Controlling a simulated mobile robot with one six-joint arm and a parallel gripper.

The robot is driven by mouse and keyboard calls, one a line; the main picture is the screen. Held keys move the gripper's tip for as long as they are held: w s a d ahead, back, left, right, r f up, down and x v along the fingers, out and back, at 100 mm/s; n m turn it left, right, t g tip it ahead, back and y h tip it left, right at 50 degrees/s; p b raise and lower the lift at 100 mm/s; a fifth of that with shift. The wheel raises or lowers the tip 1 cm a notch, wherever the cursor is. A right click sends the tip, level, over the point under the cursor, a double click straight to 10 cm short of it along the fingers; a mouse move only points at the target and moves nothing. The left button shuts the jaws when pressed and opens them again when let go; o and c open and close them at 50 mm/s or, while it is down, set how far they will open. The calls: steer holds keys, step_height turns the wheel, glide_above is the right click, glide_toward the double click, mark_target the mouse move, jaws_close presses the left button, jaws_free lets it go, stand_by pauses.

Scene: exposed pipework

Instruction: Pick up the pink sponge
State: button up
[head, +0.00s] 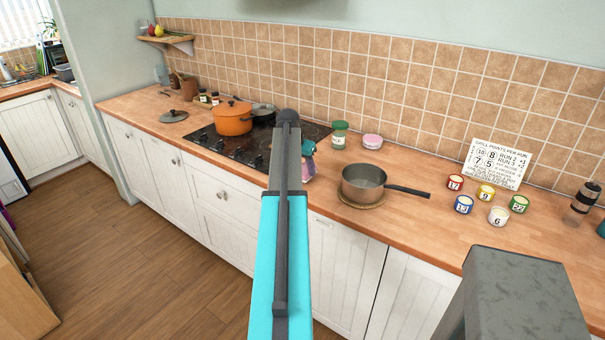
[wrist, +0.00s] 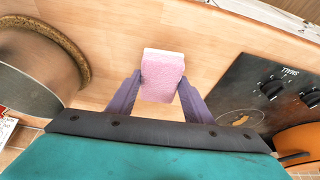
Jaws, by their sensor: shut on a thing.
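The pink sponge (wrist: 162,75) is between the two purple fingers of my gripper (wrist: 160,84) in the wrist view. The fingers are shut on its sides, and its pale end sticks out beyond them. In the head view my arm hides most of my gripper (head: 309,150). A bit of the pink sponge (head: 309,168) shows just right of the arm, over the wooden counter between the hob and the saucepan. I cannot tell whether the sponge touches the counter.
A grey saucepan (head: 363,182) on a round mat stands close to the right. The black hob (head: 245,145) with an orange pot (head: 232,118) lies to the left. A green-lidded jar (head: 339,135) and pink tin (head: 372,141) stand behind. Several numbered tins (head: 486,193) are farther right.

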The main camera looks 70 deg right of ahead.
steer(key=shift+r, duration=0.65)
steer(key=shift+s+a+r+b, duration=0.1)
steer(key=shift+a+r+b, duration=0.15)
steer(key=shift+b, duration=0.1)
steer(key=s+a+b, duration=0.1)
steer(key=s+a, duration=0.1)
steer(key=a, duration=0.5)
steer(key=s+a+r+b, duration=0.1)
steer(key=s+a+b, duration=0.1)
steer(key=a, duration=0.5)
steer(key=shift+s+a+r, duration=0.25)
steer(key=shift+s+a, duration=0.1)
steer(key=shift+s, duration=0.15)
